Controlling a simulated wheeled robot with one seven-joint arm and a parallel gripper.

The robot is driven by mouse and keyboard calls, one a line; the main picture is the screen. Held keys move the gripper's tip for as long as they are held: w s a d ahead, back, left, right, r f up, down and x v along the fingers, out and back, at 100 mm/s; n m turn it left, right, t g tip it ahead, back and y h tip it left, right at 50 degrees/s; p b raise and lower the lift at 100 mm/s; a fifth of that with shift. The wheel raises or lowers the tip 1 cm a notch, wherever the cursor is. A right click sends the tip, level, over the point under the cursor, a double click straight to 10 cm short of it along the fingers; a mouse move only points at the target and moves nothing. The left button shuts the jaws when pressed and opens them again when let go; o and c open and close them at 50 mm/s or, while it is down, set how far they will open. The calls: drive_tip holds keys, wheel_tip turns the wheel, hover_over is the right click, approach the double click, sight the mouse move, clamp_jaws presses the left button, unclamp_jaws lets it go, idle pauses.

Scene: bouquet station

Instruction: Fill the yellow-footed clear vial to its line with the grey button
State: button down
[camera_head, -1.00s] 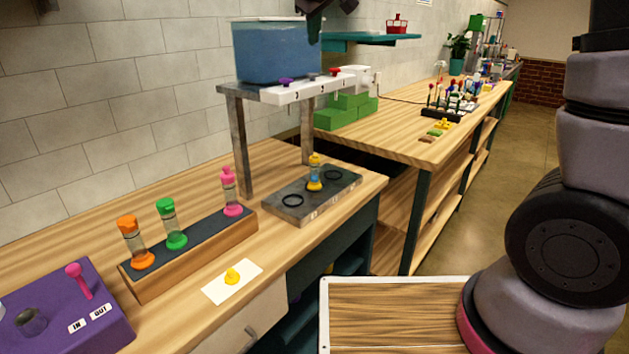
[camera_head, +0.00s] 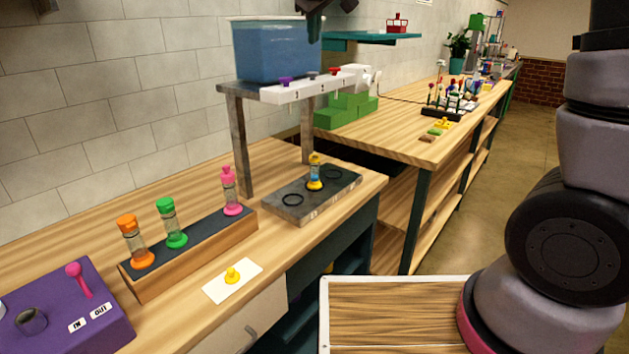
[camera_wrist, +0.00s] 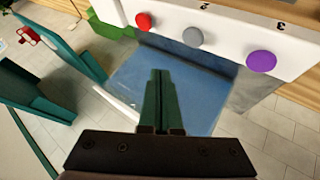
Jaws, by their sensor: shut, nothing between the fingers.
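The yellow-footed clear vial (camera_head: 315,173) stands upright on the grey slab under the dispenser, at the middle one of its marked spots. Some blue shows inside it; its line is too small to make out. The grey button (camera_wrist: 193,37) sits between the red button (camera_wrist: 144,21) and the purple button (camera_wrist: 261,61) on the white dispenser front. My gripper (camera_wrist: 161,76) is shut and empty, with its fingers apart from the grey button in the wrist view. In the head view, my gripper (camera_head: 314,32) hangs in front of the blue tank's right end.
The blue water tank (camera_head: 275,50) sits on a grey metal stand (camera_head: 238,140). Orange, green and pink vials stand in a wooden rack (camera_head: 190,262) to the left. A teal shelf (camera_head: 370,38) projects right of the tank.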

sight(314, 73)
idle(0.7)
wheel_tip(314, 73, up, 4)
drive_tip(key=shift+f, duration=0.1)
drive_tip(key=shift+f, duration=4.4)
drive_tip(key=shift+f, duration=0.1)
drive_tip(key=shift+f, duration=0.3)
